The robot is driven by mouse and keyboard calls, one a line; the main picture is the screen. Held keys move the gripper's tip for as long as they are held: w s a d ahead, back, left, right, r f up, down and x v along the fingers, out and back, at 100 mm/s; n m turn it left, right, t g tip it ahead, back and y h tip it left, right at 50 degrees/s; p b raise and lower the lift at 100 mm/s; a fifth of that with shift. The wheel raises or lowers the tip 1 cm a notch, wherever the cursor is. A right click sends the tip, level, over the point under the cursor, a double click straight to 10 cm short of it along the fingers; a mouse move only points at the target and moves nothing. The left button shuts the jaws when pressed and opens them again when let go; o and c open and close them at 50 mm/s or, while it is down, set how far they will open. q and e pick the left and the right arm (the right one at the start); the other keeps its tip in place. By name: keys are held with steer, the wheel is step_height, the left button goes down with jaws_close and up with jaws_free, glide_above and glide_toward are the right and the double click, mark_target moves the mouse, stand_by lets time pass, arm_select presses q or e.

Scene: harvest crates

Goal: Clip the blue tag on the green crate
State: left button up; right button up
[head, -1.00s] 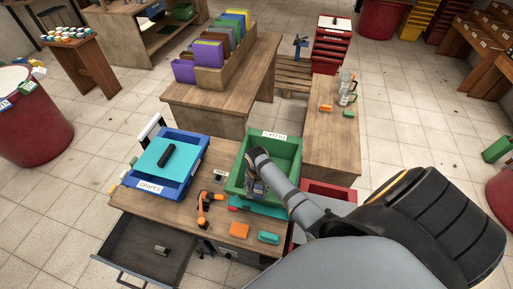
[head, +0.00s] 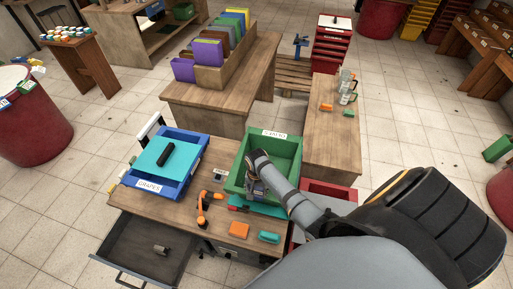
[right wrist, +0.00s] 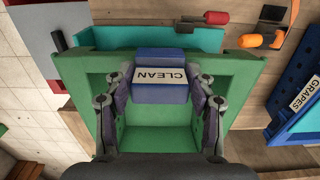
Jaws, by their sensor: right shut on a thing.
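The green crate (head: 292,155) stands open and empty-looking on the bench, with a white label on its far wall. My right gripper (right wrist: 160,100) reaches over it and is shut on the blue tag (right wrist: 160,57), which bears a white CLEAN label. In the right wrist view the tag overlaps the rim of the crate (right wrist: 80,85) on the robot's side, midway along it. I cannot tell whether the tag is seated on the rim or just above it. In the head view my right gripper (head: 256,187) hides most of the tag. My left gripper is not in view.
A blue crate (head: 199,153) labelled GRAPES, with a teal lid and a dark item, stands left. An open drawer (head: 130,250) juts out at lower left.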

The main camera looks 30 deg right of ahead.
steer(key=shift+f+b, duration=0.35)
steer(key=shift+f, duration=0.35)
steer(key=o, duration=1.1)
steer(key=shift+r, duration=0.15)
step_height(320, 180, up, 12)
steer(key=shift+f, duration=0.1)
